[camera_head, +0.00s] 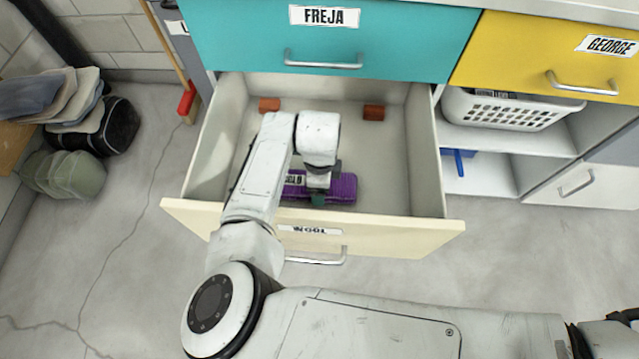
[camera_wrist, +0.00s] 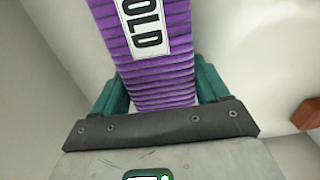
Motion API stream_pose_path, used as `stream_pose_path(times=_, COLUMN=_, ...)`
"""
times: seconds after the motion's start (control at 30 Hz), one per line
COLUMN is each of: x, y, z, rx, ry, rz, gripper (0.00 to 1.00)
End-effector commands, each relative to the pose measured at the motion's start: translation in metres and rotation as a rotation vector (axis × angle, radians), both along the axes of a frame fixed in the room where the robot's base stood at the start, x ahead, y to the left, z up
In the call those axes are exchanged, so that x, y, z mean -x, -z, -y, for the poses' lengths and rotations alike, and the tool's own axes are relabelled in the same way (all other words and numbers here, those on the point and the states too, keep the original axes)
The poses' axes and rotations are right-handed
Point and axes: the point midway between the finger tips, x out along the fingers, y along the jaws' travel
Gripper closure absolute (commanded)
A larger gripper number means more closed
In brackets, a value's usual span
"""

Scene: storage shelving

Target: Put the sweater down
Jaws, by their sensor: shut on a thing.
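The sweater (camera_head: 342,187) is a purple ribbed folded bundle with a white label, inside the open cream drawer (camera_head: 390,229) near its front wall. In the wrist view the sweater (camera_wrist: 165,76) lies between the teal fingers of my gripper (camera_wrist: 160,88), with "OLD" readable on its label. My gripper (camera_head: 318,198) reaches down into the drawer from above and is shut on the sweater. Whether the sweater's underside touches the drawer floor cannot be told. The drawer's front label seems to read "WOOL".
Two reddish-brown blocks (camera_head: 269,104) (camera_head: 373,112) lie at the drawer's back. A teal FREJA drawer (camera_head: 400,38) is shut above it. A yellow GEORGE drawer (camera_head: 510,58) and a white basket (camera_head: 510,112) are at right. Bags (camera_head: 70,175) stand on the floor at left.

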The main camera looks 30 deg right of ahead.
Motion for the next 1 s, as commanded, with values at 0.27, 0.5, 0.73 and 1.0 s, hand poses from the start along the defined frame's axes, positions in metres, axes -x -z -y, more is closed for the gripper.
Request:
stream_pose_path(times=0.27, x=-0.0005, y=0.0029, z=0.0002, rx=0.001, ry=0.0, rz=0.002, gripper=0.66)
stream_pose_path(times=0.5, x=-0.0004, y=0.006, z=0.0001, rx=0.001, ry=-0.001, rz=0.001, gripper=0.16)
stream_pose_path(times=0.73, x=-0.0003, y=0.0059, z=0.0001, rx=0.001, ry=0.0, rz=0.001, gripper=0.0)
stream_pose_path(times=1.0, x=-0.0005, y=-0.0013, z=0.0001, rx=0.0, ry=0.001, rz=0.002, gripper=0.0)
